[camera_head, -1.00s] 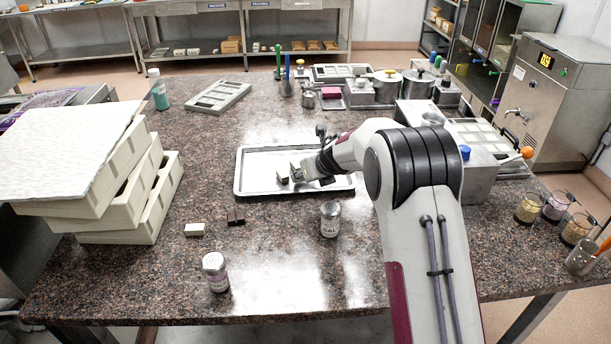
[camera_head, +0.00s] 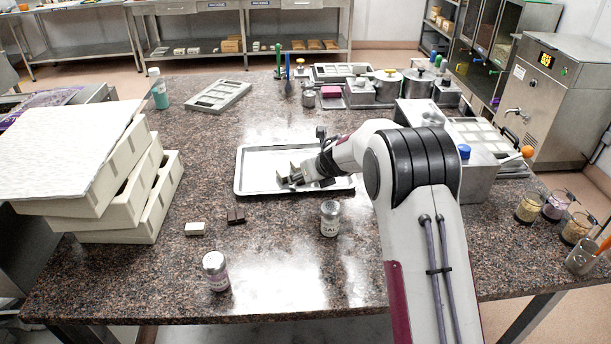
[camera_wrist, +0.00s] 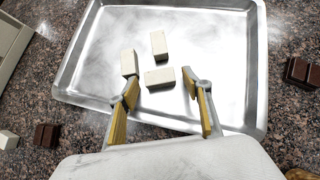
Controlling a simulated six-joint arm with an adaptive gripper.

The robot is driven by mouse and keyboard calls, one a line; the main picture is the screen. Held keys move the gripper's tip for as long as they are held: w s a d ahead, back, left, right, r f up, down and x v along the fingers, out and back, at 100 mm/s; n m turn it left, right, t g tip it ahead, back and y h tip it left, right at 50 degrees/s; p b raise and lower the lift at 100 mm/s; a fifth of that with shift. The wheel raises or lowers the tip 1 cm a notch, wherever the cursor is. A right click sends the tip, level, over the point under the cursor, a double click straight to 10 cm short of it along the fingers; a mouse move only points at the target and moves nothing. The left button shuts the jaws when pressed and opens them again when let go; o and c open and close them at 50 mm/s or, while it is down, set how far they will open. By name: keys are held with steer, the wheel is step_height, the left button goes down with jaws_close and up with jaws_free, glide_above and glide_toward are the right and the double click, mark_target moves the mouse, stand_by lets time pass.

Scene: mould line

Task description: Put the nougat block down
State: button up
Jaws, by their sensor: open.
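The silver tray (camera_head: 265,160) lies on the stone worktop, and it also fills the upper part of the wrist view (camera_wrist: 230,55). Three off-white blocks lie in it in the wrist view. One block (camera_wrist: 160,78) lies flat just beyond the gap between my fingertips. Another (camera_wrist: 129,62) is right by the left fingertip; I cannot tell whether they touch. A third (camera_wrist: 158,45) lies farther in. My gripper (camera_head: 289,178) is low over the tray, its fingers spread and empty in the wrist view (camera_wrist: 167,95).
An off-white block (camera_head: 194,229) and a brown block (camera_head: 236,216) lie on the worktop in front of the tray. A salt shaker (camera_head: 330,219) and another shaker (camera_head: 216,271) stand nearer. Stacked cream moulds (camera_head: 150,205) stand left. Worktop between moulds and tray is clear.

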steer(key=shift+r, duration=0.2)
steer(key=shift+v, duration=0.8)
steer(key=v, duration=1)
steer(key=shift+s+r, duration=0.1)
steer(key=shift+s, duration=0.05)
